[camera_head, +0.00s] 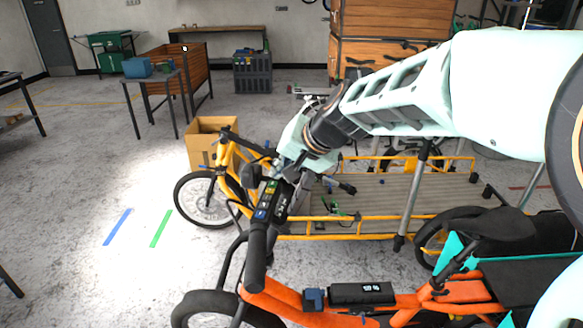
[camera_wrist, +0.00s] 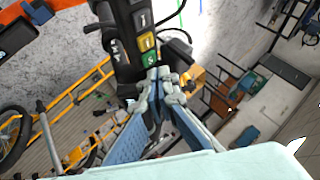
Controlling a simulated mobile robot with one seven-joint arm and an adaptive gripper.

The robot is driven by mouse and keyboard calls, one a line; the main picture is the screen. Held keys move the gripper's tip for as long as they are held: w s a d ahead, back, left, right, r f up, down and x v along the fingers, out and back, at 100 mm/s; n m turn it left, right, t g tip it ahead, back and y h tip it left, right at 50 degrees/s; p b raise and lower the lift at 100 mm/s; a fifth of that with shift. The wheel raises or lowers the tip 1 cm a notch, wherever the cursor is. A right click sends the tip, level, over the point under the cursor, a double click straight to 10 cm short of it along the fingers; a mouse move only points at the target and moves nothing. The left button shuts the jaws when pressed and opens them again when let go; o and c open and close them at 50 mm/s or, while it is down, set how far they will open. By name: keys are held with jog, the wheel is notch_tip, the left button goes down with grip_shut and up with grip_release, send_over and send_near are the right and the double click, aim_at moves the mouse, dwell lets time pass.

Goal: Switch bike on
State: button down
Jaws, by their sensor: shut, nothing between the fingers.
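The orange bike (camera_head: 408,303) stands in the foreground of the head view. Its black handlebar console (camera_head: 281,205) carries coloured buttons, with green, yellow and blue ones showing. The console also shows at the top of the wrist view (camera_wrist: 121,22), with a grey button (camera_wrist: 140,18), a yellow button (camera_wrist: 147,41) and a green button (camera_wrist: 150,59). My gripper (camera_wrist: 160,78) is shut and empty, its fingertips close to the console's green-button end. I cannot tell whether they touch it. In the head view my arm partly hides the gripper.
A yellow cargo bike (camera_head: 430,228) with a flat slatted bed stands just behind the orange one. A cardboard box (camera_head: 203,146) sits behind its front wheel. The floor to the left is open, with blue tape (camera_head: 117,227) and green tape (camera_head: 161,229) on it.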

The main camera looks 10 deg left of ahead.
jog(key=shift+w+r+p, duration=0.1)
jog(key=shift+r+p, duration=1.7)
jog(key=shift+r, duration=0.9)
